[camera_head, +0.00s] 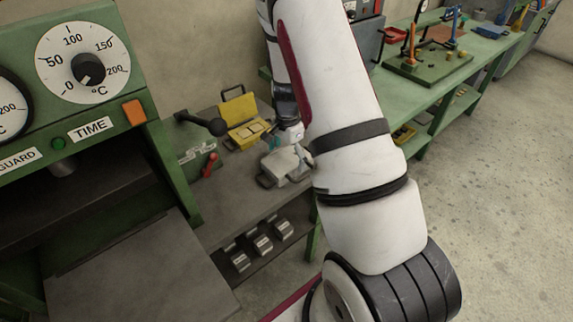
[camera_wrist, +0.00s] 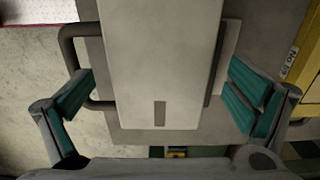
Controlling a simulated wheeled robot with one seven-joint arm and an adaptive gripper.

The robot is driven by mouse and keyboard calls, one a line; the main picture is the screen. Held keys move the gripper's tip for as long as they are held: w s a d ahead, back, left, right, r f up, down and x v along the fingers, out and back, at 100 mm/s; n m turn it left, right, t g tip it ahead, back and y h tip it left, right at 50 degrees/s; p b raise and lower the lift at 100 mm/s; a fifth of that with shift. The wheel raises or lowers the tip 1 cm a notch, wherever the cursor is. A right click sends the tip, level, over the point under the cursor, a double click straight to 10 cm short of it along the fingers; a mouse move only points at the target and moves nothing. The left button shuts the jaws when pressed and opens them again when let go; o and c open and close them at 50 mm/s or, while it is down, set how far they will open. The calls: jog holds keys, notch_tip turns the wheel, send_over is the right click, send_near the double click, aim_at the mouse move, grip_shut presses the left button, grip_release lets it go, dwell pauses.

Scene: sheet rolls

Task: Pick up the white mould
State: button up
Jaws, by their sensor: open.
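The white mould (camera_head: 283,167) lies on the grey bench top at the left, with a dark handle at its near left end. In the wrist view the white mould (camera_wrist: 160,50) fills the middle as a pale block with a small dark slot. My gripper (camera_wrist: 160,88) is open, with one teal-padded finger on each side of the mould in the picture. I see gaps between the pads and its sides; the depth between them is hard to tell. In the head view my gripper (camera_head: 288,148) is at the mould, partly hidden by my arm.
An open yellow mould (camera_head: 246,134) stands just behind the white one. A lever with a black knob (camera_head: 217,127) and a red-handled lever (camera_head: 210,165) are to the left. The green press (camera_head: 75,90) stands at far left. Several metal blocks (camera_head: 262,243) sit on the lower shelf.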

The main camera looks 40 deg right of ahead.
jog(key=shift+f, duration=0.8)
jog(key=shift+c, duration=0.5)
jog(key=c, duration=1.9)
jog(key=shift+r, duration=0.1)
